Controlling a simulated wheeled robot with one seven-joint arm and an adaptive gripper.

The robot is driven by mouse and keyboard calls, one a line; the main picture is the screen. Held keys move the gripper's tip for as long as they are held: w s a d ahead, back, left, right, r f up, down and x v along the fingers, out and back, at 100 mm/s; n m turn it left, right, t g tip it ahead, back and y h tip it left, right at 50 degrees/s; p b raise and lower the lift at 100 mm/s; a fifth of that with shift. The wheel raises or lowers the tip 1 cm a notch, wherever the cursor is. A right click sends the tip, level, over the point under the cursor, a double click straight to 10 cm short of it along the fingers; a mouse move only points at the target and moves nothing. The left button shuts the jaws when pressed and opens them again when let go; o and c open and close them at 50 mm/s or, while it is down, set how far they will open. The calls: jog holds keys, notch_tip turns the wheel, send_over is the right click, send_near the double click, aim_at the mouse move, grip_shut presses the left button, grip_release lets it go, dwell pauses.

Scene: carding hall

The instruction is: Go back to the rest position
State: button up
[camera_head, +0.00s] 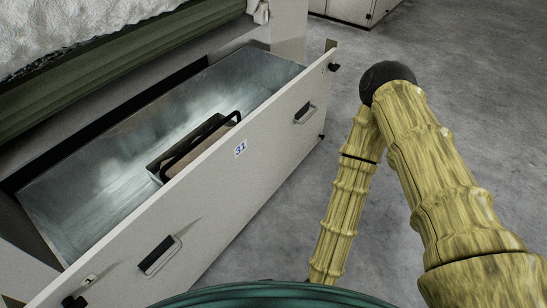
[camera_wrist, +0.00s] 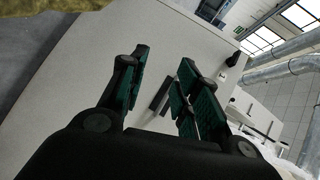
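My gripper (camera_wrist: 163,66) shows in the wrist view with its two green-padded fingers apart and nothing held between them. It faces a pale panel, which looks like the drawer front (camera_wrist: 95,60). A dark handle (camera_wrist: 161,95) on that panel shows in the gap between the fingers; I cannot tell how far off it is. In the head view my yellow, ridged arm is folded at its dark elbow to the right of the drawer. My gripper is hidden there.
A metal-lined drawer (camera_head: 85,185) marked 31 stands pulled out at the left. Its pale front (camera_head: 215,195) has two handles. Inside lies a dark, open-topped box (camera_head: 157,167) with a black handle. Green-edged machinery (camera_head: 110,60) overhangs behind. Grey floor (camera_head: 460,90) is clear at the right.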

jog(key=w+d+f+t+h+b, duration=0.1)
jog(key=w+d+f+h+b, duration=0.15)
jog(key=d+f+h, duration=0.45)
jog(key=d+f+m+h+b, duration=0.1)
jog(key=d+f+h, duration=0.25)
jog(key=d, duration=0.55)
jog(key=w+d+f+m+h+b, duration=0.15)
jog(key=d+f, duration=0.25)
jog(key=d, duration=0.5)
jog(key=s+d+f+m+h, duration=0.1)
jog(key=d+f+h, duration=0.25)
jog(key=d, duration=0.55)
notch_tip(320, 180, up, 37)
jog(key=p, duration=3.7)
jog(key=shift+w+r+y+p, duration=0.15)
jog(key=shift+w+y+p, duration=0.05)
jog(key=shift+y+p, duration=0.2)
